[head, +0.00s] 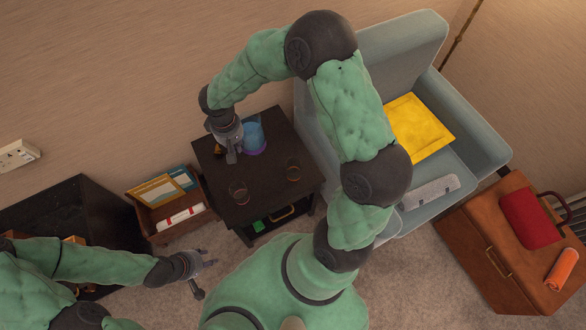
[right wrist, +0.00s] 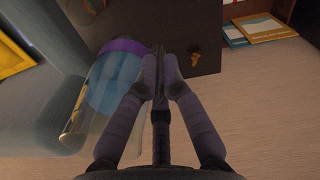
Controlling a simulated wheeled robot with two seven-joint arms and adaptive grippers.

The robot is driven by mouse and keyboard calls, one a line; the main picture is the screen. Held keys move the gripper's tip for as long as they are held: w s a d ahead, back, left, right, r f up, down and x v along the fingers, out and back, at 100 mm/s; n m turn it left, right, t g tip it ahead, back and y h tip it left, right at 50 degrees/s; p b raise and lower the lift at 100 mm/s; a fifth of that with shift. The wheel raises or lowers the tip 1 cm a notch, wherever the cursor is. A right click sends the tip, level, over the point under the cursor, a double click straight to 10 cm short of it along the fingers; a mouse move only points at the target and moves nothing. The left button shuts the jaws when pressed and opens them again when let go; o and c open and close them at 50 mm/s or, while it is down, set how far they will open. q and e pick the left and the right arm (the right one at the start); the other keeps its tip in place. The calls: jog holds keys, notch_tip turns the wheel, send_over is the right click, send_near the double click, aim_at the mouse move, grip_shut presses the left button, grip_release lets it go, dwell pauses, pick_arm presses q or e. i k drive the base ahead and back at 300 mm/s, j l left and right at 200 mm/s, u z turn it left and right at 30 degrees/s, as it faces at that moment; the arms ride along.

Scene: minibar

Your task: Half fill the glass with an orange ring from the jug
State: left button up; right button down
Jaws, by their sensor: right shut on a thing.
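The clear jug (head: 253,138) with blue liquid and a purple band stands out at the back of the dark side table (head: 268,191). My right gripper (head: 232,152) is shut on it at its left side; the right wrist view shows the closed fingers (right wrist: 159,72) beside the jug (right wrist: 112,82), hiding the part held. Two small glasses are on the table: one at the front left (head: 239,193), one to the right (head: 294,170). Both look brownish, and I cannot tell which has the orange ring. My left gripper (head: 205,275) is open and empty above the carpet.
A wooden box with booklets (head: 168,205) stands left of the table. A brown case (head: 500,245) is at the far right. The table's middle is clear.

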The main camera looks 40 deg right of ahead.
aim_at(293, 166)
jog(key=z, duration=1.45)
